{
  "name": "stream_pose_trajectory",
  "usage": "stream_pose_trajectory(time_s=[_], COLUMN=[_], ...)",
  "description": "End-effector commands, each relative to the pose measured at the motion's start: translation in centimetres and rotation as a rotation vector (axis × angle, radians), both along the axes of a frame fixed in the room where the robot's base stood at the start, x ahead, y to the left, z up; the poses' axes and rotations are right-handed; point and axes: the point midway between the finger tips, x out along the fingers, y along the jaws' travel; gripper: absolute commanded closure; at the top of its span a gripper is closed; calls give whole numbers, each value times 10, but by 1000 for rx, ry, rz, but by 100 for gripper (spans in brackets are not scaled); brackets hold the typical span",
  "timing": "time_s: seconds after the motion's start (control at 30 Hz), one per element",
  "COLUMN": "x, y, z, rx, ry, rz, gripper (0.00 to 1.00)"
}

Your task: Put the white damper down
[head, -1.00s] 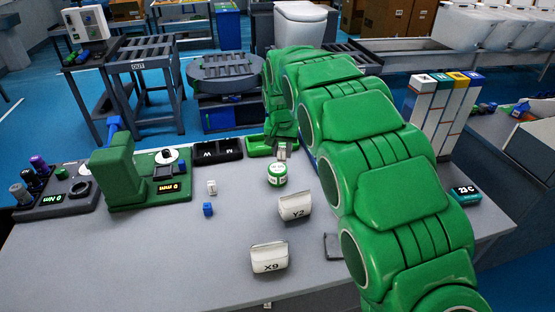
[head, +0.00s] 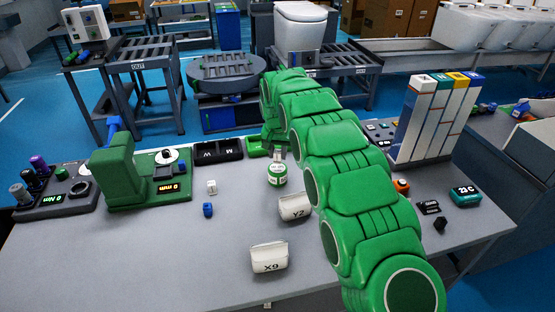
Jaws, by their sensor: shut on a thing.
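My green arm reaches across the grey workbench, and my gripper (head: 279,151) points down at its far end. It is shut on a small pale piece, seemingly the white damper (head: 278,157), mostly hidden by the fingers and very small here. The piece appears just behind or above a round green-and-white tin (head: 277,175); I cannot tell whether they touch. Another small white piece (head: 211,187) stands on the bench to the left, with a small blue piece (head: 208,209) in front of it.
White bins marked Y2 (head: 294,208) and X9 (head: 268,257) stand nearer. A black W/M tray (head: 218,152) and green gauge stand (head: 112,170) are left. Tall white blocks (head: 432,120) stand right. The front left bench is clear.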

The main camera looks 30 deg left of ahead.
Motion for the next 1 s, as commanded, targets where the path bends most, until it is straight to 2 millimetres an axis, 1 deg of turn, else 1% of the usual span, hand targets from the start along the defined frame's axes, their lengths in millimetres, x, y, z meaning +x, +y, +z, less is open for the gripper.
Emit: stream_pose_trajectory(time_s=[0.3, 0.5, 0.57, 0.97, 1.0], x=[5, 4, 4, 5, 5], y=[4, 4, 4, 3, 4], z=[-8, -32, -36, -39, -39], rx=[1, -1, 0, 0, 1], ry=[0, 2, 1, 0, 0], rz=[0, -1, -1, -1, -1], gripper=[96, 96, 96, 96, 62])
